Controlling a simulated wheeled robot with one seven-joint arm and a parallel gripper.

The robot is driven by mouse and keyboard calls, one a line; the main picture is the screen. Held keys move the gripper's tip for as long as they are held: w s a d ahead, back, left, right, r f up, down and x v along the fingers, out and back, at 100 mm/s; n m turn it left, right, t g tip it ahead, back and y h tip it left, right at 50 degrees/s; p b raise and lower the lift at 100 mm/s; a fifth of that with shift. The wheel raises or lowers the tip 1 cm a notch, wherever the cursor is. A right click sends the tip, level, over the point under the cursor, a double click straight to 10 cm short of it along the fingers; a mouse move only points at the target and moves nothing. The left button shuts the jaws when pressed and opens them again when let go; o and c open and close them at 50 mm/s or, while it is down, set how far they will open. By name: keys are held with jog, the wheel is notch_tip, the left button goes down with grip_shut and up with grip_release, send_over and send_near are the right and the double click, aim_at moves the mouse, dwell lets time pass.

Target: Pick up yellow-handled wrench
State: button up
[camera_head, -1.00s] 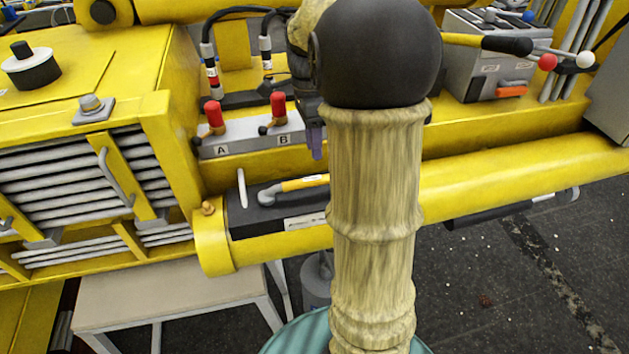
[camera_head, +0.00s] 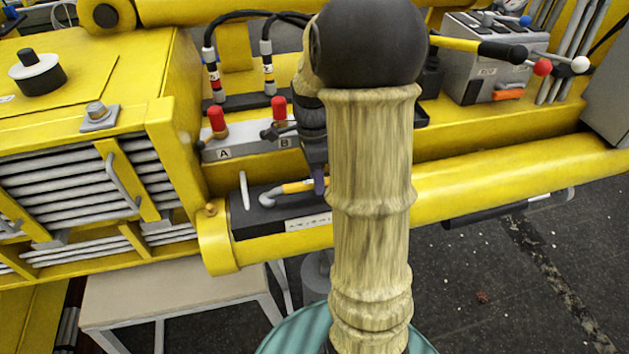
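The yellow-handled wrench (camera_head: 296,187) lies on a dark tray (camera_head: 240,218) on top of the yellow boom. Its grey bent end points left, and its right end is hidden behind my arm. My gripper (camera_head: 319,183) points down at the wrench's handle, right of the grey end. One purple-grey fingertip shows in front of or against the handle; the rest is hidden by my arm. I cannot tell whether the fingers are apart or closed on the handle.
A valve block (camera_head: 250,148) with red-capped levers A and B stands just behind the tray. A grey lever box (camera_head: 490,70) is at the upper right. A slim white rod (camera_head: 244,190) stands at the tray's left. A pale table (camera_head: 165,290) is below the boom.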

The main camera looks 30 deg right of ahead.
jog(key=shift+s+f, duration=0.1)
jog(key=shift+f, duration=0.7)
grip_shut()
